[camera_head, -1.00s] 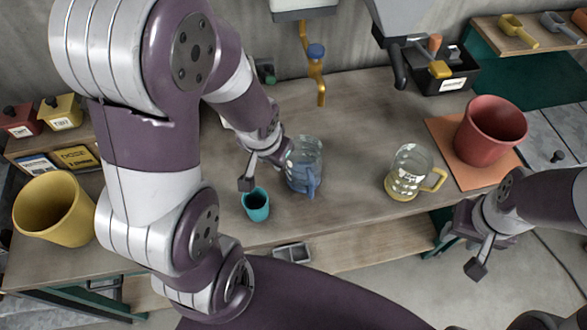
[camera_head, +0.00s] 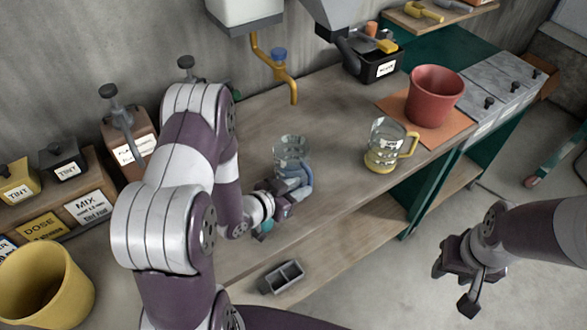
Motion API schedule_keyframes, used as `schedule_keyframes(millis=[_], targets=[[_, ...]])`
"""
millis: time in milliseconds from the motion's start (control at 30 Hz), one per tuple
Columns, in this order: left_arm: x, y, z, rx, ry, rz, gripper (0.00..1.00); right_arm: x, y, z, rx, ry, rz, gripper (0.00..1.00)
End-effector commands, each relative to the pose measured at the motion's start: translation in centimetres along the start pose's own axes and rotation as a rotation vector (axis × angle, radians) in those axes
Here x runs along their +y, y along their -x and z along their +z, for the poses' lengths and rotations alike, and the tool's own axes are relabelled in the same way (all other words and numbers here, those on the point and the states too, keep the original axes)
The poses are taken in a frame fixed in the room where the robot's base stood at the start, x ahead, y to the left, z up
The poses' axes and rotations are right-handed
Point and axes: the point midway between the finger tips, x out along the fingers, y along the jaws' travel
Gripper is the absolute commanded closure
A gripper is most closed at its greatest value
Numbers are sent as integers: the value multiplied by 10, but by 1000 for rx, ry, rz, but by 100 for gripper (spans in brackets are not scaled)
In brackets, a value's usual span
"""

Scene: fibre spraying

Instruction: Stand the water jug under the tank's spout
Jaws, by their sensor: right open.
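A clear jug with a blue lower part and blue handle (camera_head: 293,155) stands upright on the bench. A second clear jug with a yellow base and handle (camera_head: 383,150) stands to its right. The brass spout (camera_head: 291,88) with a blue knob hangs from the white tank (camera_head: 240,12), behind the blue jug. My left gripper (camera_head: 287,200) is at the blue jug's near side, by its handle. Its fingers overlap the jug, so I cannot tell whether they grip it. My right gripper (camera_head: 462,283) is open and empty, off the bench's front edge.
A red pot (camera_head: 435,95) stands on an orange mat. A yellow bucket (camera_head: 42,285) is at left, a grey divided tray (camera_head: 282,277) in front. The bench under the spout is clear.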

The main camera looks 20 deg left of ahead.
Motion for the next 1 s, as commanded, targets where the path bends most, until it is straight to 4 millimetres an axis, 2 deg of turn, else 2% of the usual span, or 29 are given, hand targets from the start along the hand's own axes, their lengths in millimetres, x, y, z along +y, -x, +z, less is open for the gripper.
schedule_keyframes(millis=[100,200,300,467,567,867,1000], targets=[[3,-22,-3,-1,-1,5,73,0,12,-1,0,0,0,57],[2,-38,-1,-1,-3,3,73,0,12,-2,0,0,0,57],[2,-45,0,0,-2,0,73,0,13,-2,0,0,0,57],[2,-45,0,0,-1,-1,73,0,12,-1,0,0,0,57],[2,-45,0,0,-1,-1,100,0,12,-1,0,0,0,57],[1,-45,-1,0,-2,-1,100,0,12,-1,0,0,0,57],[1,-42,-9,2,-2,-1,100,0,10,-1,0,0,0,57]])
